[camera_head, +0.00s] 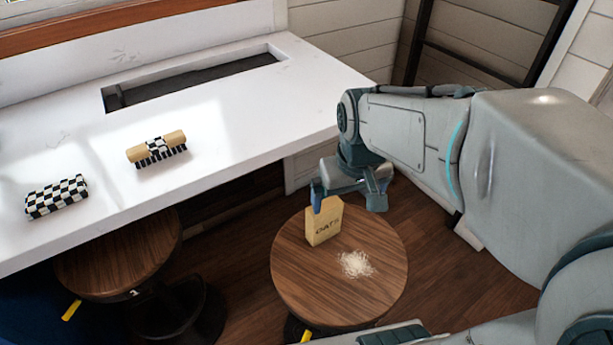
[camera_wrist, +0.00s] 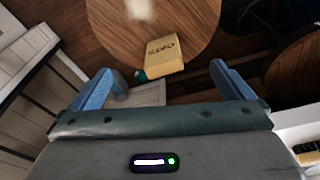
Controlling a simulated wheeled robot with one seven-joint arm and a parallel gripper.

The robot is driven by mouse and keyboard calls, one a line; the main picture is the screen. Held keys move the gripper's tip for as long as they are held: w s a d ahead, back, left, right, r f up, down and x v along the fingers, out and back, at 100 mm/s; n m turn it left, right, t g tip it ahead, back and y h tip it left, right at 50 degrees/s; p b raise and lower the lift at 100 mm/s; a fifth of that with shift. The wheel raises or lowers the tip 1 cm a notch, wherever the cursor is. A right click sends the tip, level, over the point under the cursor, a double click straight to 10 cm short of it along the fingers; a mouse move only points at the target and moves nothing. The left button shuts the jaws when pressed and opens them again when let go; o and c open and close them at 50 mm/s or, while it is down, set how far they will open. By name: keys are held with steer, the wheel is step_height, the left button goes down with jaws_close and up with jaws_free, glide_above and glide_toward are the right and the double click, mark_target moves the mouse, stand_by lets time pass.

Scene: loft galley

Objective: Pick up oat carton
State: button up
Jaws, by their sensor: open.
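The oat carton (camera_head: 323,224) is a tan box with "OATS" lettering. It stands near the back edge of a round wooden stool top (camera_head: 300,286), close to a small pile of pale flakes (camera_head: 356,264). My gripper (camera_head: 349,196) is above and just behind the carton in the head view, and one finger overlaps the carton's top there. In the wrist view the carton (camera_wrist: 170,56) lies ahead of and between the spread fingers of my gripper (camera_wrist: 160,84), with a small dark green part at its near left corner. My gripper is open, with nothing between its fingers.
A white counter (camera_head: 230,120) with a dark recessed trough (camera_head: 195,80) runs along the left. On it lie a checkered cloth bundle (camera_head: 57,196) and a tan roll with a checkered wrap (camera_head: 157,148). A second wooden stool (camera_head: 120,258) stands left, below the counter's edge.

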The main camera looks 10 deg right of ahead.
mark_target(325, 205)
steer(key=w+f+n+g, duration=0.25)
steer(key=w+f, duration=0.45)
steer(key=w, duration=0.5)
steer(key=shift+n+t, duration=0.25)
steer(key=shift+n, duration=0.3)
steer(key=f, duration=0.9)
steer(key=w+f, duration=0.1)
steer(key=f, duration=0.3)
steer(key=shift+a+f, duration=0.3)
steer(key=shift+a, duration=0.1)
steer(key=c, duration=0.8)
